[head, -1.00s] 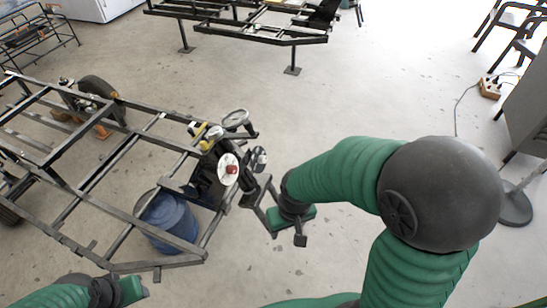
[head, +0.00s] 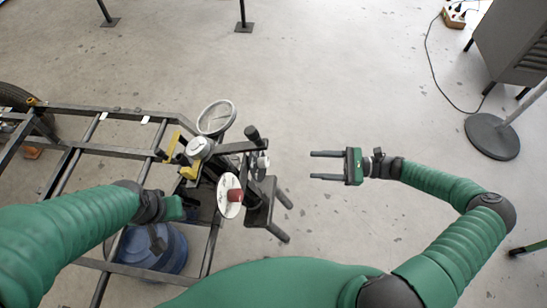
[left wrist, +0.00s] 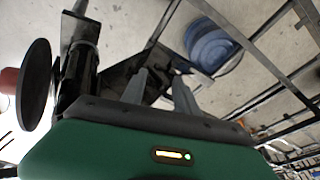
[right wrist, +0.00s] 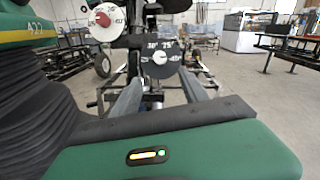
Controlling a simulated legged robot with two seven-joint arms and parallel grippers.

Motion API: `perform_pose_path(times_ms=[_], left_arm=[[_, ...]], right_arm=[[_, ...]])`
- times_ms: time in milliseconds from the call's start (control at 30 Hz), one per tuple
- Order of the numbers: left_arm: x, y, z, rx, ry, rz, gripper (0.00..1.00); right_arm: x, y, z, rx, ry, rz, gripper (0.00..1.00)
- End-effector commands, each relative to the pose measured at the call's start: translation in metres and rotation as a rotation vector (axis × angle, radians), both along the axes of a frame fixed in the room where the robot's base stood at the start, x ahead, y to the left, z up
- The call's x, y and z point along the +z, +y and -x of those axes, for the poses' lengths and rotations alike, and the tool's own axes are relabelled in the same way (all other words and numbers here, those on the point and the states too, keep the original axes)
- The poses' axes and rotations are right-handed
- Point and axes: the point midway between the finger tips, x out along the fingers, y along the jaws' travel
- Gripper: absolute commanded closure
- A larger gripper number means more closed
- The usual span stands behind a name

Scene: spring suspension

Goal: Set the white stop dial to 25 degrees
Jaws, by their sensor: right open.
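A round white dial with a red knob (head: 230,195) faces the camera on the bench fixture. It also shows in the right wrist view (right wrist: 103,22). Below it there, a black disc with degree marks and a white centre (right wrist: 158,58) faces my right gripper; its setting is too small to read surely. My right gripper (head: 312,165) is open and empty, right of the fixture and pointing at it, apart from the dials. My left gripper (head: 178,208) is low beside the fixture's left side; its fingers (left wrist: 162,80) are apart, with nothing clearly held.
A blue drum (head: 150,248) stands under the dark metal frame (head: 95,265). A grey cabinet (head: 512,45) and round stand base (head: 492,136) are at right.

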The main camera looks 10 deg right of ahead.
Motion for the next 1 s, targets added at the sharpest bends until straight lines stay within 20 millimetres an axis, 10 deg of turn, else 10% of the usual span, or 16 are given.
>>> perform_pose_path(times_ms=[500, 1000], left_arm=[[-0.004, 0.0, 0.0, -0.001, 0.0, 0.0, 0.64], [-0.004, 0.0, 0.0, -0.001, 0.0, 0.0, 0.64]], right_arm=[[-0.002, 0.128, -0.03, 0.005, 0.002, 0.006, 0.48], [-0.002, 0.145, -0.035, 0.003, 0.002, 0.009, 0.57]])
